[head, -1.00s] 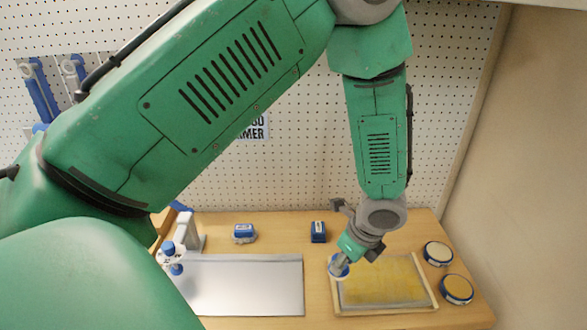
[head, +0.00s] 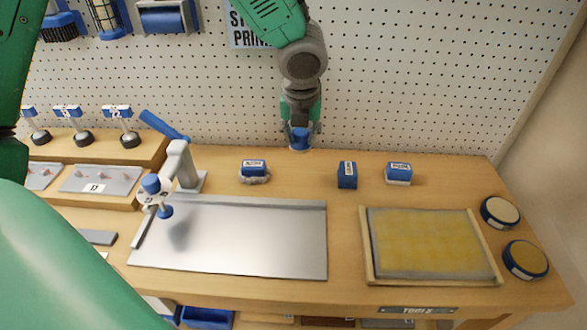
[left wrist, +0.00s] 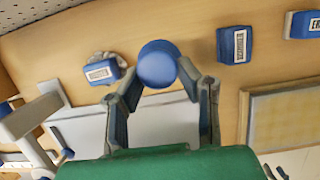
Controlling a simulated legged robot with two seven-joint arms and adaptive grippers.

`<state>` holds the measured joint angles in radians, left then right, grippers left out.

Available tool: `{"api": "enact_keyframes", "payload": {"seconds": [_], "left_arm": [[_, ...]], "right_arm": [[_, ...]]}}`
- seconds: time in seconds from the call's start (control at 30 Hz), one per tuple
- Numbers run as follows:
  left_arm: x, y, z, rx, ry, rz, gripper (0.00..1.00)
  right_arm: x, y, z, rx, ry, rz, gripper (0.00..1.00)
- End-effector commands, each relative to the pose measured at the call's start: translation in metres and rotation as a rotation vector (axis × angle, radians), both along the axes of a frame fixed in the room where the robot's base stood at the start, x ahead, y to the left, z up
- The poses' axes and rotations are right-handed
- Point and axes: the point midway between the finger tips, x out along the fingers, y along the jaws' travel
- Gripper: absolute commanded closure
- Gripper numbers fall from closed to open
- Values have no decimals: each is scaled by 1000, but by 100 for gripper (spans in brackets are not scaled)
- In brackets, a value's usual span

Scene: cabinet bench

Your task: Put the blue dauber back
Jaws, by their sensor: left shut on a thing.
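My left gripper (head: 300,136) is shut on a blue round-topped thing that looks like the blue dauber (head: 299,142). It is held up in front of the pegboard, above the back of the bench. In the left wrist view the dauber (left wrist: 158,64) shows as a blue disc between the two fingertips (left wrist: 160,80); its underside is hidden there. Three labelled blue-topped stands with dark round feet (head: 120,123) are on the wooden step at the left. My right gripper is not in view.
A metal plate (head: 250,245) and a wood-rimmed yellow tray (head: 369,250) lie on the bench. Blue labelled blocks (head: 254,168), (head: 347,176), (head: 398,172) stand behind them. Two round tins (head: 525,260) are at the right.

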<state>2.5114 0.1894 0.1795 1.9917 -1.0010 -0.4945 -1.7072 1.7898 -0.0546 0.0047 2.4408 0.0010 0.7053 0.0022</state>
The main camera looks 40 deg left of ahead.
Motion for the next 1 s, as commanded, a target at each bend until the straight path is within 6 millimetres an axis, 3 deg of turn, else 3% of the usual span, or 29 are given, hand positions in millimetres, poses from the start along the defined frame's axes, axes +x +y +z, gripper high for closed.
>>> {"api": "enact_keyframes", "payload": {"seconds": [0.03, 0.2, 0.37, 0.6, 0.97, 1.0], "left_arm": [[-1, 1, -15, 2, 7, -4, 98], [1, 4, -46, -3, 7, -1, 98], [1, 5, -56, -4, 5, 0, 98], [1, 4, -88, -3, 6, 0, 98], [1, 4, -91, -4, 4, 1, 100], [1, 4, -92, -5, 5, 2, 67]], "right_arm": [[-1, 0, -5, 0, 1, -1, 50], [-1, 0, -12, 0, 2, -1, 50], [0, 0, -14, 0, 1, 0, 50], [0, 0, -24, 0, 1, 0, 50], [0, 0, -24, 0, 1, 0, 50], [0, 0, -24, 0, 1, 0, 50]]}}
